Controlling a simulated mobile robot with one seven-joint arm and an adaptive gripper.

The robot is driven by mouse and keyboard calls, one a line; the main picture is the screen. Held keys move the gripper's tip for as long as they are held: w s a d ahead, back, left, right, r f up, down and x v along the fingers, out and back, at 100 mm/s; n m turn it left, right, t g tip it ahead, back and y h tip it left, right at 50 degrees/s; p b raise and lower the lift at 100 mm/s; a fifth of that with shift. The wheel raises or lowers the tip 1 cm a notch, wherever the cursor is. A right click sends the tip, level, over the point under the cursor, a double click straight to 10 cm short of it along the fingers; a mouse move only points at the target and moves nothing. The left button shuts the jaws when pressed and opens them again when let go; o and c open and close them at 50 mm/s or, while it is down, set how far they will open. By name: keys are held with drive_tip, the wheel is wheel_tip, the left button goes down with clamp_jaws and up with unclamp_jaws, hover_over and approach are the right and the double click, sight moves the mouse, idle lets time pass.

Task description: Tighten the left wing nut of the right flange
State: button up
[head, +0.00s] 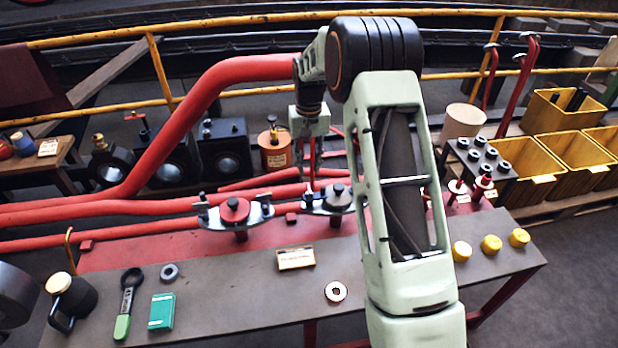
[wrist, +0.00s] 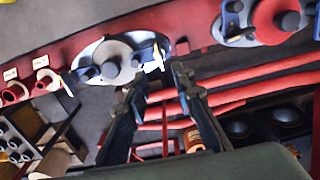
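The right flange (head: 340,198) is a grey oval plate with a dark round centre on the red pipework, partly behind my arm in the head view. It also shows in the wrist view (wrist: 113,50), where the picture is turned round. Its left wing nut (head: 309,192) stands at the plate's left end; in the wrist view the wing nut (wrist: 155,58) shows bright, just beyond the gap between the fingertips. My gripper (head: 311,182) points down above this nut. In the wrist view my gripper (wrist: 160,76) is open with nothing between the fingers. Contact with the nut cannot be told.
The left flange (head: 236,211), with a red centre, sits close by. The bench (head: 245,308) holds a green-handled tool (head: 126,305), a green box (head: 161,311), a label plate (head: 296,258), a ring (head: 336,291) and yellow caps (head: 490,244). Red pipes (head: 150,207) run behind.

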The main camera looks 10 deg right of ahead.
drive_tip(key=shift+r, duration=2)
